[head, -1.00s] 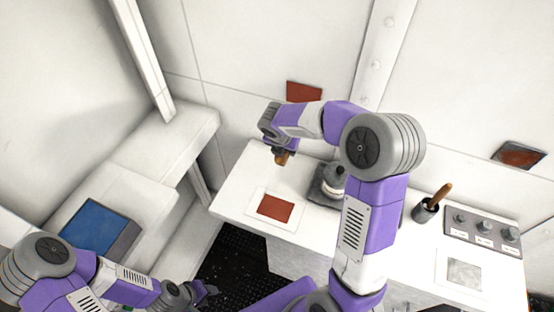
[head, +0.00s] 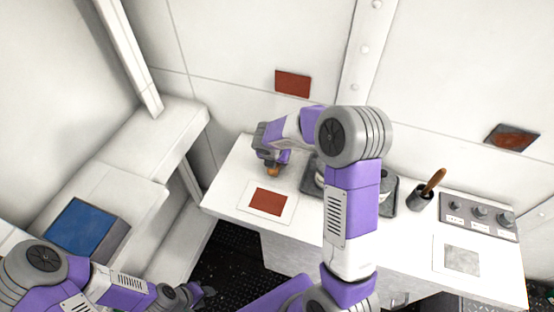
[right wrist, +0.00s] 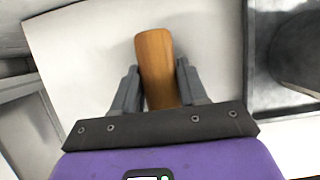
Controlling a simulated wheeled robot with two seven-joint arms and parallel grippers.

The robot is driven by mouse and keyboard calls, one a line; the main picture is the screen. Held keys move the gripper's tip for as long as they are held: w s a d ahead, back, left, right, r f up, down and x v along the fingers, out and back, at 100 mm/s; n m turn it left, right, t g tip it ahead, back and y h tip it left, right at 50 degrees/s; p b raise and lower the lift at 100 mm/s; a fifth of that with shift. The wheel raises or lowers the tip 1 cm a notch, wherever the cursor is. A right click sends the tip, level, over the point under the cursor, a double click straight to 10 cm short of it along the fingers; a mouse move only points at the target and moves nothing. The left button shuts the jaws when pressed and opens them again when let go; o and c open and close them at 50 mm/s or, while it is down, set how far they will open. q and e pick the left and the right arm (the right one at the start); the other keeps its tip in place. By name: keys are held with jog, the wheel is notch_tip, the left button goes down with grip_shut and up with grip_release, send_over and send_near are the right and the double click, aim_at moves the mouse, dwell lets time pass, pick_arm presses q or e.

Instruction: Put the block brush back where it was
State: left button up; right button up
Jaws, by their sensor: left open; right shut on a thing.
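The block brush shows as a brown wooden block (right wrist: 157,62) between the fingers of my right gripper (right wrist: 157,84) in the right wrist view. That gripper is shut on it. In the head view the brush (head: 273,171) is a small brown end under my right gripper (head: 271,163), over the back left part of the white worktop. I cannot tell whether it touches the surface. Its bristles are hidden. My left gripper (head: 205,292) is open and empty, low in the head view, left of the worktop and apart from it.
A red square on a white sheet (head: 245,205) lies in front of the brush. A dark tray (head: 389,204) is partly hidden behind my right arm. Further right are a cup (head: 420,198) with a wooden handle (head: 434,182), a knob panel (head: 478,217) and a grey square (head: 462,261).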

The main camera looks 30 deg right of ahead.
jog(key=o, duration=1.1)
jog(key=shift+f, duration=0.1)
jog(key=shift+r, duration=0.3)
jog(key=p+v, duration=0.2)
jog(key=v, duration=0.9)
jog(key=shift+s+a+r+p, duration=0.15)
jog(key=shift+r+p, duration=0.1)
jog(key=shift+p, duration=0.15)
